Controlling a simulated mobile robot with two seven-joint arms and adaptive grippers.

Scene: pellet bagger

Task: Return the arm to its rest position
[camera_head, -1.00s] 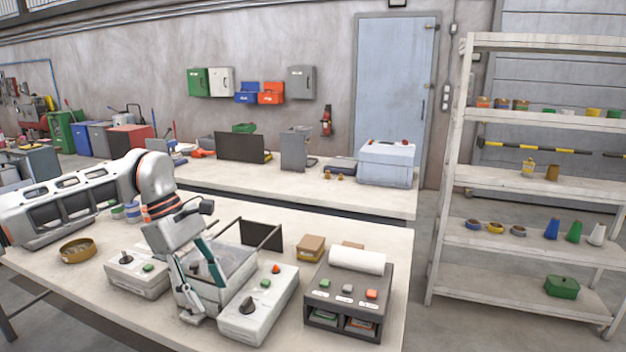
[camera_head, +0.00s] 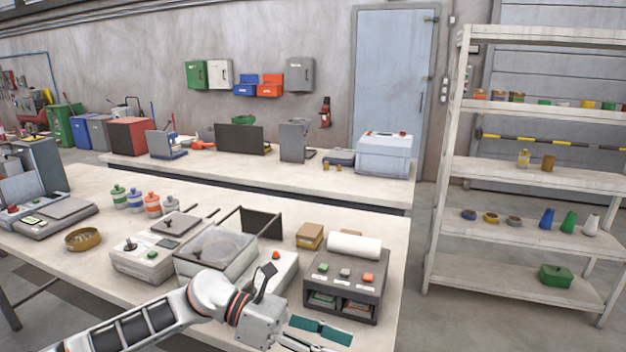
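My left arm comes in low from the left, and its gripper (camera_head: 315,337) points right near the bottom edge. Teal pads show on its fingers, with a gap between them and nothing held. The lower finger is partly cut off by the picture edge. The gripper is in front of the grey machine with a glass-like lid (camera_head: 215,250) and its control box (camera_head: 274,270), apart from the grey box with the white roll (camera_head: 345,282). My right gripper is not in view.
On the near table (camera_head: 385,235) stand a control box with a lever (camera_head: 142,262), a tan bowl (camera_head: 83,239), several small bottles (camera_head: 152,204), a scale-like device (camera_head: 45,218) and cardboard boxes (camera_head: 310,236). A shelf rack (camera_head: 520,165) stands at right.

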